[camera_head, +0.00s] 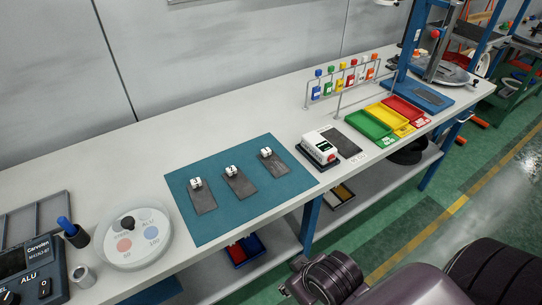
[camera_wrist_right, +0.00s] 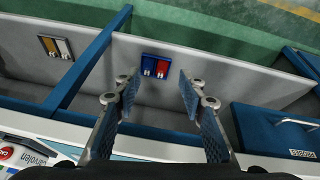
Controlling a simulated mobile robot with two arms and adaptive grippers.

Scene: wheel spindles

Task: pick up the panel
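Three flat dark grey rectangular plates, the only panel-like things on the teal mat (camera_head: 205,225), lie in a row: a left plate (camera_head: 203,201), a middle plate (camera_head: 241,186) and a right plate (camera_head: 276,166). Each has a small white numbered block at its far end. I cannot tell which one the task calls the panel. My right gripper (camera_wrist_right: 160,85) is open and empty in the right wrist view, its fingers pointing toward the lower shelf beyond the bench's front edge. None of the plates shows clearly there. My left gripper is not in view.
Right of the mat stand a red-and-white device (camera_head: 319,147), a dark pad (camera_head: 341,140) and green, yellow and red trays (camera_head: 368,124). A round dial (camera_head: 136,240) stands at left. A red-and-blue bin (camera_wrist_right: 155,66) lies on the lower shelf beside a blue drawer unit (camera_wrist_right: 275,130).

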